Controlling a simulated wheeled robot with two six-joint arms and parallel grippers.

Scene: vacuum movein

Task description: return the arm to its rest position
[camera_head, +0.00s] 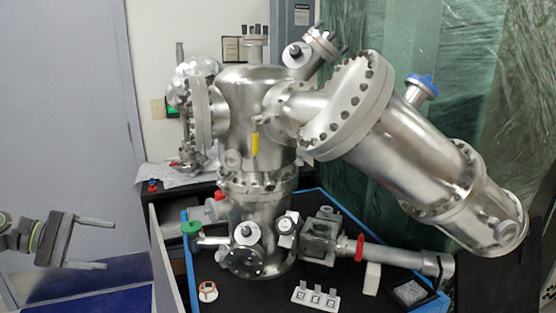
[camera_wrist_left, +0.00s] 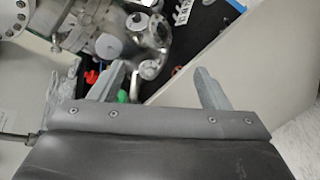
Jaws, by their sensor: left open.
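My left gripper (camera_head: 109,243) is at the far left in the head view, pointing right, with its two fingers spread apart and nothing between them. In the left wrist view, the open left gripper (camera_wrist_left: 160,72) shows two separated fingers with the steel equipment beyond them. The gripper is clear of the steel vacuum chamber (camera_head: 252,105), with a gap between. My right gripper is in neither view.
The chamber stands on a black bench with a blue edge (camera_head: 176,262). A green knob (camera_head: 191,228) and a small white part (camera_head: 208,292) lie toward the gripper. A long steel cylinder (camera_head: 420,150) slants down right. A grey panel (camera_head: 70,100) stands behind the arm.

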